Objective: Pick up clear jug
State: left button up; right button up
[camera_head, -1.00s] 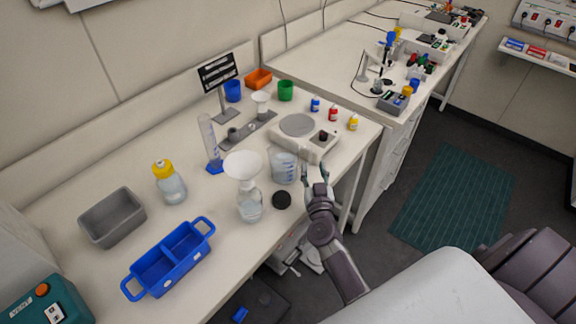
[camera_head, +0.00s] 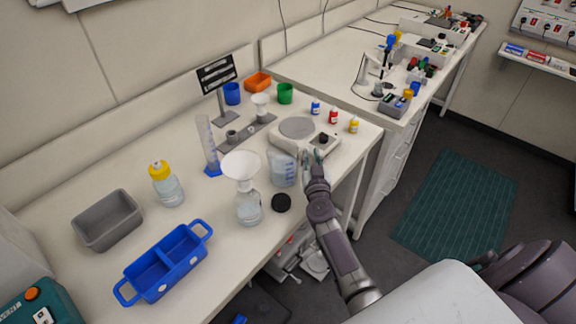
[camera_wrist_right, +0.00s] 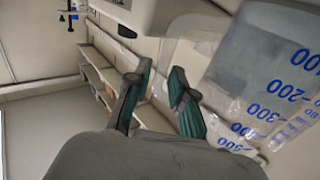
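The clear jug (camera_head: 283,170) is a see-through beaker with blue markings. It stands on the white bench, right of a bottle with a funnel and in front of the white scale. In the right wrist view the jug (camera_wrist_right: 265,85) fills the right side, with blue numbers on its wall. My right gripper (camera_head: 313,157) is beside the jug on its right side. In the wrist view my right gripper (camera_wrist_right: 160,80) has its two green-padded fingers apart, and the right finger is close to the jug. I cannot tell whether they touch. My left gripper is not in view.
The white scale (camera_head: 326,148) is close behind the gripper. A graduated cylinder (camera_head: 207,145), blue tray (camera_head: 170,283) and grey bin (camera_head: 88,232) stand further left.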

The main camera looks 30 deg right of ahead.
grip_shut()
jog(key=shift+r, duration=0.1)
